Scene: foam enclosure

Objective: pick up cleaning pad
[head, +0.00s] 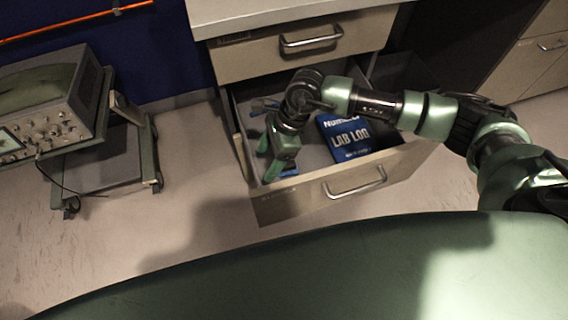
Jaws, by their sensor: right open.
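My right gripper (270,165) is open and reaches down into the open drawer (325,196), at its left side. A small blue patch (289,173) shows beside the fingers near the drawer's front. Most of it is hidden by the gripper, and I cannot tell whether it is the cleaning pad. Another blue item (264,106) lies at the drawer's back left, partly behind my wrist. I cannot make out a cleaning pad for certain. My left gripper is not in view.
A closed drawer (305,46) and a countertop (260,12) are above. An instrument (60,112) on a wheeled cart (147,150) stands left. Floor between cart and drawer is clear.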

